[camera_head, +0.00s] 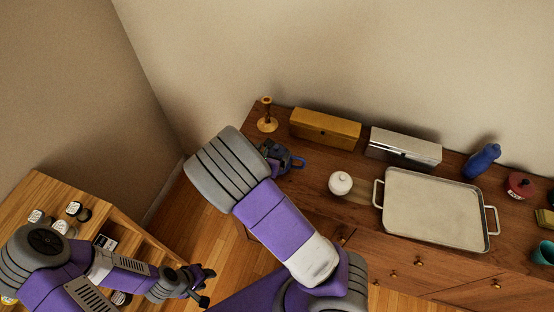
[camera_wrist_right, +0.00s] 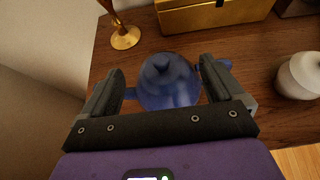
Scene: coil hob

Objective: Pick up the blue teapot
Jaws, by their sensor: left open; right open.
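The blue teapot (camera_wrist_right: 168,85) stands on the wooden cabinet top, seen from above in the right wrist view with its lid knob up. In the head view only a blue part of it (camera_head: 298,162) shows beside my right arm. My right gripper (camera_wrist_right: 163,72) is open, with one finger on each side of the teapot's body. I cannot tell whether either finger touches it. In the head view the right gripper (camera_head: 274,152) is partly hidden by its arm. My left gripper (camera_head: 203,285) is open and empty, low at the left, far from the teapot.
A candlestick (camera_head: 267,122) and a yellow box (camera_head: 325,129) stand behind the teapot. A white lidded pot (camera_head: 340,183) is to its right, then a large tray (camera_head: 435,210). A silver box (camera_head: 404,148) and blue bottle (camera_head: 482,160) stand further right. A wooden shelf (camera_head: 35,195) is at left.

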